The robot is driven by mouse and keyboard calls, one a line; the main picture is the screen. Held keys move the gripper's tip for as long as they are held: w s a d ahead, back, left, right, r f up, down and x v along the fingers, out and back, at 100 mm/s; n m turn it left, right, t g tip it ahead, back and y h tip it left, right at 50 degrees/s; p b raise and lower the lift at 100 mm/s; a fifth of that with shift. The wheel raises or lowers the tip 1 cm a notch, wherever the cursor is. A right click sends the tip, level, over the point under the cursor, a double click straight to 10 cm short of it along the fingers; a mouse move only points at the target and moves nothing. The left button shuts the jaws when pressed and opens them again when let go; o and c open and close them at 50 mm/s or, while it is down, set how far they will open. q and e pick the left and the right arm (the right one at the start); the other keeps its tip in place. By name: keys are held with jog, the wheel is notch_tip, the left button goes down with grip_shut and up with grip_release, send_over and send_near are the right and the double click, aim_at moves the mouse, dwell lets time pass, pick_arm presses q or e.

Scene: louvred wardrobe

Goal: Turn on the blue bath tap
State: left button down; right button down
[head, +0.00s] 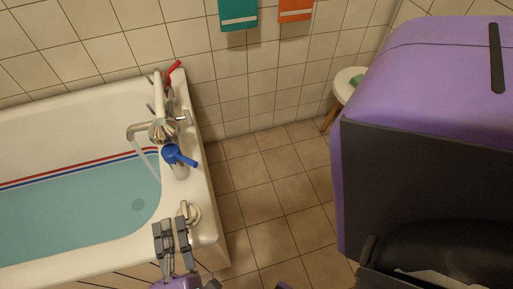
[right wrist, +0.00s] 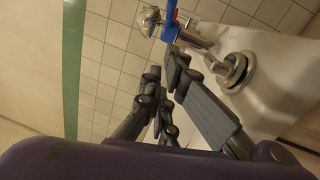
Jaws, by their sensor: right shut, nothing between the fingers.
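The blue bath tap (head: 178,155) is a blue lever on a metal body at the tub's end, pointing right and slightly down in the head view. It also shows at the top of the right wrist view (right wrist: 171,22). My right gripper (head: 171,224) is over the tub's rim, on the near side of the blue tap. It is shut and empty. In the right wrist view its fingertips (right wrist: 165,72) lie just below the blue lever; I cannot tell whether they touch. My left gripper is out of view.
The white bathtub (head: 205,190) holds bluish water. A metal spout (head: 140,130) has a pale stream below it. A red tap lever (head: 174,68) is farther back. A round metal fitting (head: 190,212) sits beside my gripper. A stool (head: 347,82) stands by the tiled wall; the middle floor is clear.

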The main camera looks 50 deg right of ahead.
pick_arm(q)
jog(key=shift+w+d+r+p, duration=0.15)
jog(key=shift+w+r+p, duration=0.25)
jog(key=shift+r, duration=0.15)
pick_arm(e)
jog(key=w+d+r, duration=0.1)
jog(key=w+d, duration=0.6)
jog(key=d, duration=0.1)
jog(key=shift+d+r, duration=0.3)
jog(key=shift+s, duration=0.1)
